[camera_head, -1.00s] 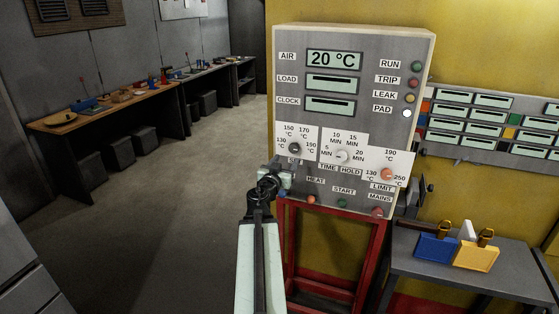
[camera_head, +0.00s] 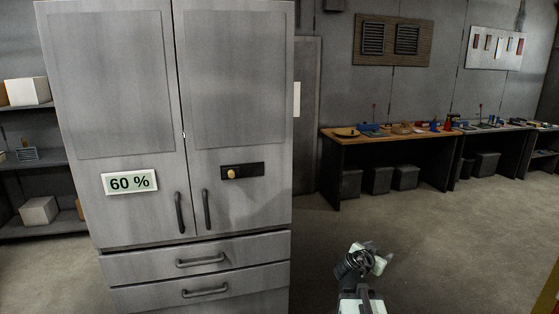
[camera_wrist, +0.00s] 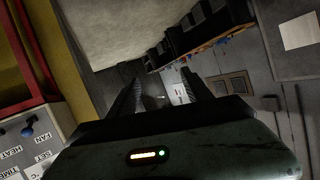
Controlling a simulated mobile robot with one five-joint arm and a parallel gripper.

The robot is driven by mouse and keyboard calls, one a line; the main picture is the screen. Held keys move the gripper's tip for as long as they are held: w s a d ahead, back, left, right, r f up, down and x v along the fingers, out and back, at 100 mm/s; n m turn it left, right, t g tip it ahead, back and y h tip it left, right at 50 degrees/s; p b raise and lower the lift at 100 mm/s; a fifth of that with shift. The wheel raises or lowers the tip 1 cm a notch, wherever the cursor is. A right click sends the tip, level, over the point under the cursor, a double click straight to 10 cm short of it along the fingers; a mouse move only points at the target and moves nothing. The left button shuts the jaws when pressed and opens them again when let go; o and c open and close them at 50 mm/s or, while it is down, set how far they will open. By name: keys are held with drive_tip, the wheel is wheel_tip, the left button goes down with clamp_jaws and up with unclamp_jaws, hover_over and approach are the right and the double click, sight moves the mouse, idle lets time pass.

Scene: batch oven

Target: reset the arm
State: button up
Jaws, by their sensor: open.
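My gripper (camera_head: 378,262) shows at the lower middle right of the head view, at the end of my raised arm, over open floor. In the wrist view its two dark fingers (camera_wrist: 160,100) stand apart with nothing between them. The gripper is open and touches nothing that I can see. The control panel (camera_wrist: 28,140) shows at the lower left of the wrist view, beside the gripper, with knobs and labels such as HEAT and TIME partly cut off.
A tall grey cabinet (camera_head: 232,110) with a 60 % display stands close at left. A red frame (camera_wrist: 38,50) is near the gripper's left. A long workbench (camera_head: 345,138) with small items runs along the back wall. The floor (camera_head: 430,225) between is clear.

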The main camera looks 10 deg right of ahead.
drive_tip(key=s+a+f+n+g+y+b, duration=0.1)
drive_tip(key=s+a+f+n+g+y, duration=0.2)
drive_tip(key=a+f, duration=0.75)
drive_tip(key=a+f+n+g+y+b, duration=0.15)
drive_tip(key=a+f+n+y, duration=0.35)
drive_tip(key=a, duration=1)
drive_tip(key=s+a+f+n+g+y, duration=0.3)
drive_tip(key=s+a, duration=0.3)
drive_tip(key=s, duration=0.2)
drive_tip(key=shift+s+a+f+n+g, duration=0.2)
drive_tip(key=shift+s+a+n+g, duration=0.25)
drive_tip(key=shift+n, duration=0.35)
drive_tip(key=shift+w, duration=0.1)
